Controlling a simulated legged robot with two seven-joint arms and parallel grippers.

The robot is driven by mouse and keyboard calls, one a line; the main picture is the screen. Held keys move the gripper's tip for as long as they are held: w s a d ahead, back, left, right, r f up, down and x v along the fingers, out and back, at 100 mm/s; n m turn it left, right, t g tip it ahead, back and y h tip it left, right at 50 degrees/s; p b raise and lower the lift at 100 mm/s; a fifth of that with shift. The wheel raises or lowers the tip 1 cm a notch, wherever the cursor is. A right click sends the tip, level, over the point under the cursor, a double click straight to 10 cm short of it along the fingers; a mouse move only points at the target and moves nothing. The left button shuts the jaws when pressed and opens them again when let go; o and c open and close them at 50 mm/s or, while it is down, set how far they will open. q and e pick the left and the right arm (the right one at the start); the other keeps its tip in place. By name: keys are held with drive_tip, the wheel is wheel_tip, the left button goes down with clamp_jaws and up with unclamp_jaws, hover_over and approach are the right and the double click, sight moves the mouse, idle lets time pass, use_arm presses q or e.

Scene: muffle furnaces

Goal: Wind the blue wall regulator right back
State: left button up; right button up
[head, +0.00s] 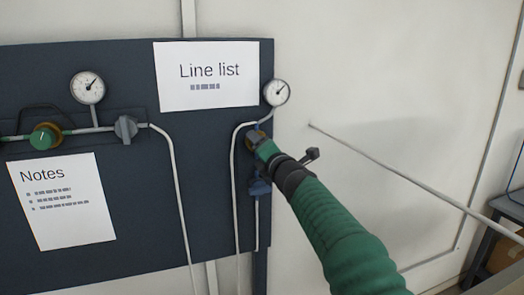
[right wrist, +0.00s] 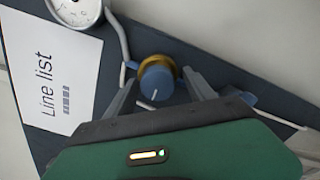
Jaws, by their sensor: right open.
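The blue wall regulator's round knob (right wrist: 156,84) has a white index line and a brass collar behind it. It faces me in the right wrist view. In the head view my green arm hides most of the regulator. My right gripper (right wrist: 160,78) is open, with one grey finger on each side of the knob. I cannot tell whether either finger touches it. In the head view the same gripper (head: 262,146) is at the dark board's right edge, below a round gauge (head: 276,92). My left gripper is not in view.
A green regulator knob (head: 44,137) with its own gauge (head: 88,87) and a grey valve (head: 126,129) sit left on the board (head: 120,220). A blue valve handle (head: 260,187) is just below my gripper. Thin pipes run down nearby. The wall to the right is mostly clear.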

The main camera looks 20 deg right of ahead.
drive_tip(key=s+b, duration=0.4)
drive_tip(key=s, duration=1.2)
drive_tip(key=shift+s+d, duration=0.3)
drive_tip(key=shift+f, duration=0.15)
drive_tip(key=s+f+m+g+h+p, duration=0.1)
drive_tip(key=s+f+m+g+p, duration=0.25)
drive_tip(key=f+m, duration=0.65)
drive_tip(key=s+f+m+g+h+p, duration=0.15)
drive_tip(key=f+m+g, duration=0.35)
drive_tip(key=f, duration=1)
drive_tip(key=s+a+f+m+g+y+p, duration=0.2)
drive_tip(key=s+f+m+g, duration=0.5)
drive_tip(key=s+f, duration=0.8)
drive_tip(key=s+m+p, duration=0.1)
drive_tip(key=s+m, duration=0.2)
drive_tip(key=s, duration=0.1)
drive_tip(key=shift+a+f, duration=0.15)
drive_tip(key=shift+a, duration=0.2)
drive_tip(key=shift+s, duration=0.1)
